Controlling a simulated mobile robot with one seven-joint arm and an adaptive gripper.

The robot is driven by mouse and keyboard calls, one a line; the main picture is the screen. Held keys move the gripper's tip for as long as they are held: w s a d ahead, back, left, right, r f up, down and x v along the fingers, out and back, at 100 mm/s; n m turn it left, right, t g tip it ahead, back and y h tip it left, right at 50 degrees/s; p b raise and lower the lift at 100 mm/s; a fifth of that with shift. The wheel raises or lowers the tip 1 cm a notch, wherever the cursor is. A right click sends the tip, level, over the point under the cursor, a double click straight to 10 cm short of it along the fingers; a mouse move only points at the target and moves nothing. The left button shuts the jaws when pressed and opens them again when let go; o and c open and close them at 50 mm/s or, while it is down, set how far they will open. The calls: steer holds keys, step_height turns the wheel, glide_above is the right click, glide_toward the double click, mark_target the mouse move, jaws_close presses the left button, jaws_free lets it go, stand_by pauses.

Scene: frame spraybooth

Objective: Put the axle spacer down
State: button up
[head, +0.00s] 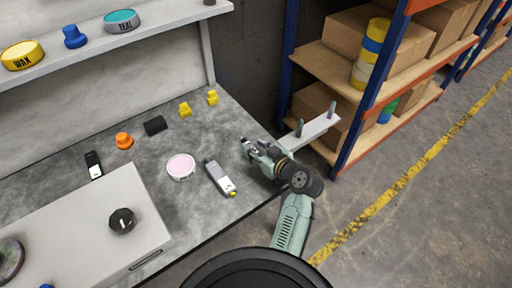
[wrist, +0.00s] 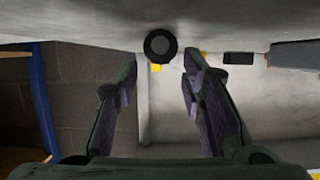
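The axle spacer appears to be the dark ring with a grey centre (wrist: 160,45) in the wrist view, seen end-on against the worktop, which fills the top of that picture. My gripper (wrist: 160,66) is open, one finger on each side of the ring. A narrow gap shows between each finger and the ring, so it looks unheld. In the head view my gripper (head: 250,149) is low over the right part of the grey worktop (head: 215,135). There the spacer is too small and too hidden by the fingers to make out clearly.
A grey handheld device (head: 219,178) and a pink-topped round tin (head: 181,167) lie left of my gripper. Two yellow pieces (head: 185,109), a black block (head: 155,125) and an orange knob (head: 124,141) stand farther back. A blue-orange shelf rack (head: 376,85) stands right.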

steer(key=shift+s+r+p, duration=0.1)
steer(key=shift+r+p, duration=0.15)
steer(key=shift+p, duration=0.45)
steer(key=b+v, duration=0.2)
steer(key=v, duration=1)
steer(key=shift+r, duration=0.15)
steer(key=shift+w, duration=0.2)
